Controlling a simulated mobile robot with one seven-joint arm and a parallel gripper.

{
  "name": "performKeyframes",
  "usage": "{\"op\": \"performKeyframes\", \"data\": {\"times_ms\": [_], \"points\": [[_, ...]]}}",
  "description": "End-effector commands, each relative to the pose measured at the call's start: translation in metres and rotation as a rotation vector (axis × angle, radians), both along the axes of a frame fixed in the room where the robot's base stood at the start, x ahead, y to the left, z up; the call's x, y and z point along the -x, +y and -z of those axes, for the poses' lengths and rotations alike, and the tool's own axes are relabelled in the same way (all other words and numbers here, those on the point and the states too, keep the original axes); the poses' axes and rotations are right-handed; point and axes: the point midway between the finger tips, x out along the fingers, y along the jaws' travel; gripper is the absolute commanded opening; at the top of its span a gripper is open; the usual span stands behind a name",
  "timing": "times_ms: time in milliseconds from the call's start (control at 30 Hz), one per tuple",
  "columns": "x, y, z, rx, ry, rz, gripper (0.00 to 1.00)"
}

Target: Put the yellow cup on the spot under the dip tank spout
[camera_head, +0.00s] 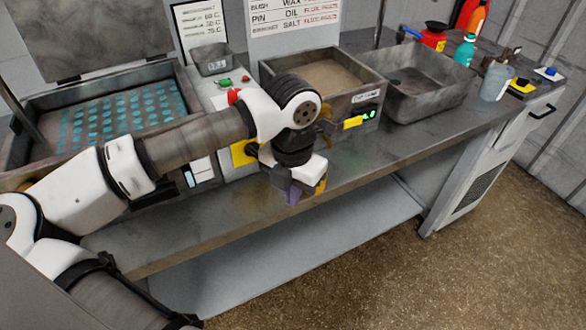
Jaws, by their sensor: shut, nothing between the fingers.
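The dip tank (370,92) is an open grey metal box on the bench, with brownish contents. A yellow handle or tap part (353,122) and a green-lit display show on its front. The spout and the spot under it cannot be made out clearly; my arm covers part of that area. My gripper (292,199) points down over the bench's front edge, shut and empty, with purplish fingertips. A small yellow-orange patch (320,186) shows right beside it; I cannot tell whether this is the yellow cup, mostly hidden, or part of my gripper.
A tray with teal discs (120,115) is at left. A control box with a red knob (234,96) stands beside the tank. Bench top (400,140) before the basin is clear.

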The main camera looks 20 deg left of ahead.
Motion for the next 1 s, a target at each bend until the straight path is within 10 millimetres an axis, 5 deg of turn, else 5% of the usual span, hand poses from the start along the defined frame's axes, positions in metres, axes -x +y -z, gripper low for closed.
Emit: {"op": "performKeyframes", "data": {"times_ms": [100,333,833,1000], "points": [[-0.003,-0.001,0.018,0.003,-0.001,0.002,0.00],[-0.033,-0.005,0.017,0.002,-0.001,0.002,0.00],[-0.042,-0.006,0.020,0.000,-0.001,0.000,0.00],[-0.064,-0.008,0.024,-0.002,-0.001,0.001,0.00]]}}
